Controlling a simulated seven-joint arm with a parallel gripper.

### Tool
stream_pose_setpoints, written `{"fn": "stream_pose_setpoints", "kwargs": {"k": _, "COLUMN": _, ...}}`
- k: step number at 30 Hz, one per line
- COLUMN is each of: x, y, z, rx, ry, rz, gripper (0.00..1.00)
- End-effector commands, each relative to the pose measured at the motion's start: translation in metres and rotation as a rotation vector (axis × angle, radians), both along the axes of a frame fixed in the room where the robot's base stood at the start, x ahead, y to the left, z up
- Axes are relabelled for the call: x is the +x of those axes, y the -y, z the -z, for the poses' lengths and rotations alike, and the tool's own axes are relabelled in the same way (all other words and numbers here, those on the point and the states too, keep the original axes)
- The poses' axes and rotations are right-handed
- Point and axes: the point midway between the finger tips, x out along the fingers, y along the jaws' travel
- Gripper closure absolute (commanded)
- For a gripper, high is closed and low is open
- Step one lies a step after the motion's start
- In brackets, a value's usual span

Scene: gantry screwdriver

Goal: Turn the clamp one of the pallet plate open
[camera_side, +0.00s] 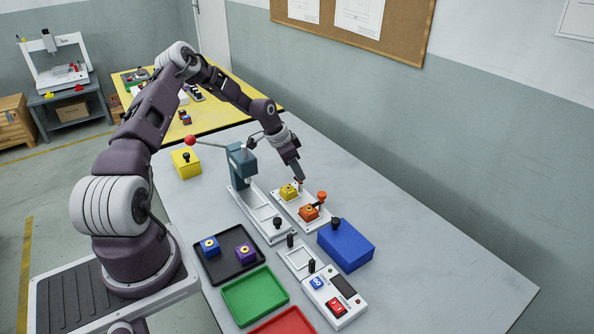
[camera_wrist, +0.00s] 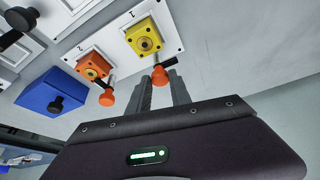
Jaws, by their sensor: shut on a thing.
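The white pallet plate (camera_wrist: 174,40) carries a yellow block (camera_wrist: 143,39) at station 1 and an orange block (camera_wrist: 92,66) at station 2. Clamp one (camera_wrist: 160,76) has an orange knob and a black arm beside the yellow block. My gripper (camera_wrist: 165,88) reaches down to this knob from the front, its two grey fingers close together and shut on it. In the side view my gripper (camera_side: 299,180) is at the far end of the plate (camera_side: 279,197), beside the yellow block (camera_side: 288,191). The fingers partly hide the knob. Clamp two (camera_wrist: 107,97) stands beside the orange block.
A blue box (camera_side: 346,246) with a black knob sits near the plate. A press (camera_side: 243,165) with a red-ended lever stands to its left. A black tray (camera_side: 228,256) holds blue and purple blocks. Green (camera_side: 254,296) and red trays lie in front. The table's right side is clear.

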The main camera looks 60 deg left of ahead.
Motion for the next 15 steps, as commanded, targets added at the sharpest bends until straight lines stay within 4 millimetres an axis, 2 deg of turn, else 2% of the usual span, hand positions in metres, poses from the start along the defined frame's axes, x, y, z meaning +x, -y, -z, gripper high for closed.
{"fn": "stream_pose_setpoints", "kwargs": {"k": 4, "x": -0.0019, "y": 0.0001, "z": 0.0018, "rx": 0.0, "ry": -0.005, "rz": 0.002, "gripper": 1.0}}
{"fn": "stream_pose_setpoints", "kwargs": {"k": 5, "x": -0.0019, "y": 0.0001, "z": 0.0018, "rx": 0.0, "ry": -0.005, "rz": 0.002, "gripper": 0.73}}
{"fn": "stream_pose_setpoints", "kwargs": {"k": 8, "x": -0.0017, "y": 0.0002, "z": 0.0016, "rx": -0.001, "ry": -0.005, "rz": 0.001, "gripper": 0.54}}
{"fn": "stream_pose_setpoints", "kwargs": {"k": 15, "x": -0.0008, "y": 0.0, "z": 0.0009, "rx": 0.0, "ry": -0.002, "rz": 0.0, "gripper": 0.53}}
